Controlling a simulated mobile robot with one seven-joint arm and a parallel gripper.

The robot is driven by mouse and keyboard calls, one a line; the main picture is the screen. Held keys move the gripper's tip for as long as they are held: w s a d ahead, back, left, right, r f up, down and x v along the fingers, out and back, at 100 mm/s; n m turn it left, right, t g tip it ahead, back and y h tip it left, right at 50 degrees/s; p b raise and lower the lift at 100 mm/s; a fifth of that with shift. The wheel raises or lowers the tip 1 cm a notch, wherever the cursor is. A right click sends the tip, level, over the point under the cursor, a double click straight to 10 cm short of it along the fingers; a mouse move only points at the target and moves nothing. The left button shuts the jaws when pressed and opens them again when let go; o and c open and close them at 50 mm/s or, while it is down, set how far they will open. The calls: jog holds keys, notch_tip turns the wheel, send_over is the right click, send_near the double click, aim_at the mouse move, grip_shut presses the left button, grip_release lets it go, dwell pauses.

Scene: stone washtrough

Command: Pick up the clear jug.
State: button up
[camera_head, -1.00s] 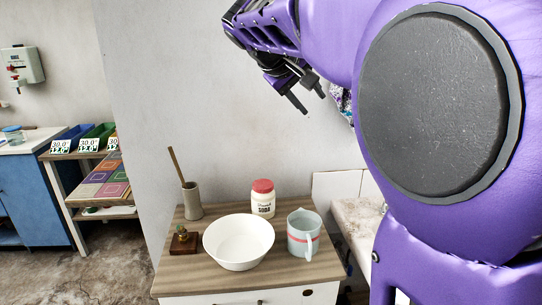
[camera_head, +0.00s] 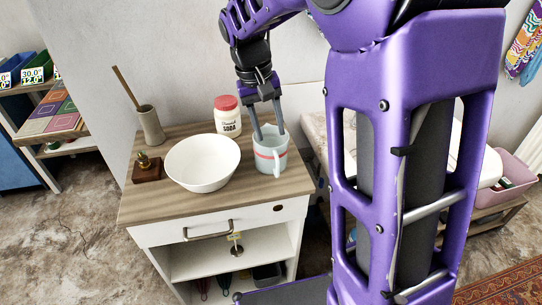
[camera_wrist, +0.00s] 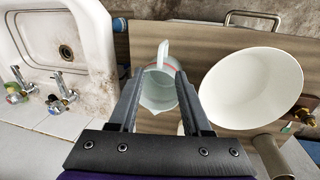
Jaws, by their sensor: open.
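The clear jug (camera_head: 268,160), pale and see-through with a pink band, stands upright on the right side of the wooden cabinet top. Its handle points to the front right. My gripper (camera_head: 269,135) is open and points down at the jug, its fingertips at the height of the rim. In the wrist view the jug (camera_wrist: 158,90) shows between the two open fingers (camera_wrist: 156,76), with its handle toward the top. I cannot tell whether the fingers touch it or how deep they reach.
A white bowl (camera_head: 203,163) stands close left of the jug. A soda jar (camera_head: 227,118) with a red lid is behind. The stone sink (camera_wrist: 62,42) lies beside the cabinet.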

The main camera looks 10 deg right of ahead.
aim_at(275, 153)
jog(key=f, duration=0.3)
jog(key=d+f+b, duration=0.1)
jog(key=f, duration=0.5)
jog(key=shift+w+d+b, duration=0.15)
jog(key=shift+d+b, duration=0.2)
jog(key=shift+d, duration=0.05)
grip_shut()
dwell(1.0)
